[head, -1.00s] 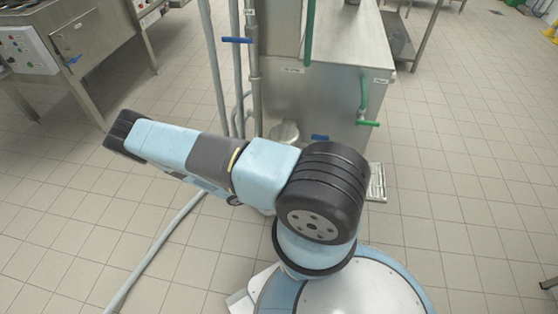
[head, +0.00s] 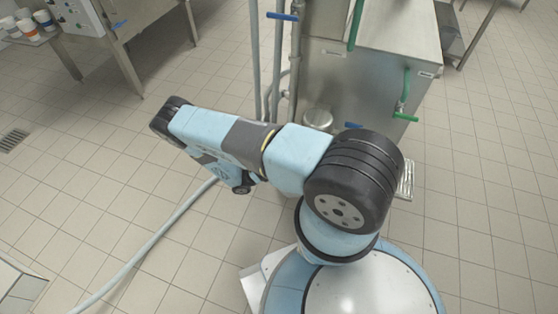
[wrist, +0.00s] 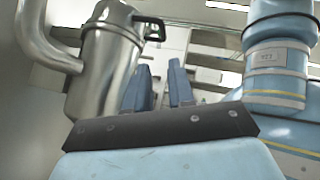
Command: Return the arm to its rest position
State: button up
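My light blue and black arm reaches left across the head view in a bent pose, above the tiled floor. My gripper is hidden in the head view. In the wrist view my gripper (wrist: 160,86) shows two blue fingers with a gap between them. I see nothing held in that gap. The fingers are partly covered by a dark plate of my own wrist. Another blue link of my arm stands at the right of the wrist view.
A steel cabinet (head: 375,70) with blue and green valve handles and vertical pipes stands just beyond my arm. A steel canister (wrist: 105,65) is close beside my gripper. A table with several cups (head: 25,25) is at the upper left. A grey hose (head: 150,245) crosses otherwise open floor.

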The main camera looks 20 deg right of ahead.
dwell(0.4)
jog(key=w+a+r+m+t+y, duration=0.1)
jog(key=w+r+m+y, duration=0.3)
jog(key=r+y, duration=0.85)
jog(key=w+a+r+m+y, duration=0.15)
jog(key=r+m+y, duration=0.45)
jog(key=r, duration=1.4)
jog(key=s+r+m+t+y, duration=0.3)
jog(key=s+r+t, duration=0.4)
jog(key=r, duration=0.6)
jog(key=s+d+r+m+t+y, duration=0.1)
jog(key=s+r+m+t+y, duration=0.2)
jog(key=s+r+m+t, duration=0.2)
jog(key=s+r+t, duration=0.3)
jog(key=s+r, duration=0.3)
jog(key=r, duration=0.2)
jog(key=shift+s+d+m+t, duration=0.2)
jog(key=shift+d+m+t, duration=0.1)
jog(key=shift+m, duration=0.1)
jog(key=shift+o, duration=0.2)
